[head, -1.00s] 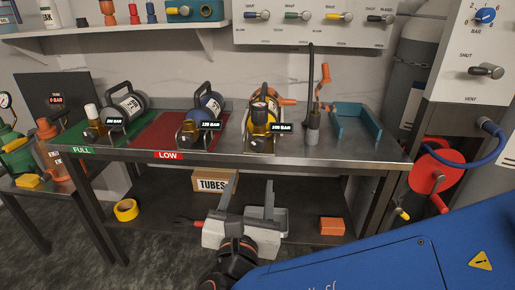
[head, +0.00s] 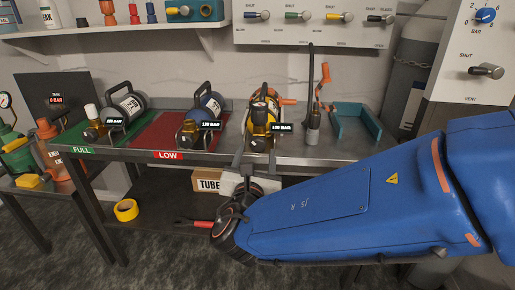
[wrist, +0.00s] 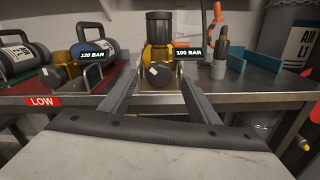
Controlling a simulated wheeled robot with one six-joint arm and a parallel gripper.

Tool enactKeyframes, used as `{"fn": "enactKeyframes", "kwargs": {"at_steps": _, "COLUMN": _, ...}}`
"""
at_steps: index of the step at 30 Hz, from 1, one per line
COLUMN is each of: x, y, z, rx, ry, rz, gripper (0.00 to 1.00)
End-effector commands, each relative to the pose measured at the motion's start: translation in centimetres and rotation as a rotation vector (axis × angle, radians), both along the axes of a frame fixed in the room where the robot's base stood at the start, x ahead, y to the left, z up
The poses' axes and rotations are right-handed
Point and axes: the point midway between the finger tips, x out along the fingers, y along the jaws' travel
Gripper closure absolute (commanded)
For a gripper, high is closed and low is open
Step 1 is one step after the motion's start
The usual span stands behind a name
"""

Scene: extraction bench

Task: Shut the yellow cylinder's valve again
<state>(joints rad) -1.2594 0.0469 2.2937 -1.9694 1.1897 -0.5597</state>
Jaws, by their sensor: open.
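The yellow cylinder (head: 259,142) lies on the bench with its brass valve end facing me and a "100 BAR" label beside it. In the wrist view its brass valve (wrist: 158,54) has a dark knob (wrist: 158,73) with a pale mark at the front. A larger black piece (wrist: 159,25) stands above the valve. My gripper (head: 258,153) is at the bench's front edge, before the cylinder. In the wrist view its open fingers (wrist: 159,88) point at the valve, one on each side of the knob, with nothing held. I cannot tell whether they touch the valve.
A blue-banded cylinder (head: 208,108) lies on the red LOW mat (head: 157,130), and a grey one (head: 125,105) on the green FULL mat (head: 75,137). A dark upright tool (head: 312,115) and a teal tray (head: 368,120) stand to the right. The bench edge (head: 180,158) runs below my fingers.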

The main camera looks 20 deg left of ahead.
Motion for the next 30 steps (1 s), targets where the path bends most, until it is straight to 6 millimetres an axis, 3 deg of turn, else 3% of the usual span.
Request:
{"fn": "enactKeyframes", "kwargs": {"at_steps": 9, "x": 3.3, "y": 0.7, "z": 0.0, "rx": -0.001, "ry": -0.001, "rz": -0.001, "gripper": 0.45}}
{"fn": "enactKeyframes", "kwargs": {"at_steps": 20, "x": 3.7, "y": 0.8, "z": 0.0, "rx": -0.001, "ry": 0.000, "rz": 0.000, "gripper": 0.45}}
{"fn": "enactKeyframes", "kwargs": {"at_steps": 26, "x": 3.6, "y": 0.8, "z": 0.0, "rx": -0.001, "ry": 0.000, "rz": 0.000, "gripper": 0.86}}
{"fn": "enactKeyframes", "kwargs": {"at_steps": 30, "x": 3.6, "y": 0.8, "z": 0.0, "rx": 0.000, "ry": 0.000, "rz": 0.000, "gripper": 0.86}}
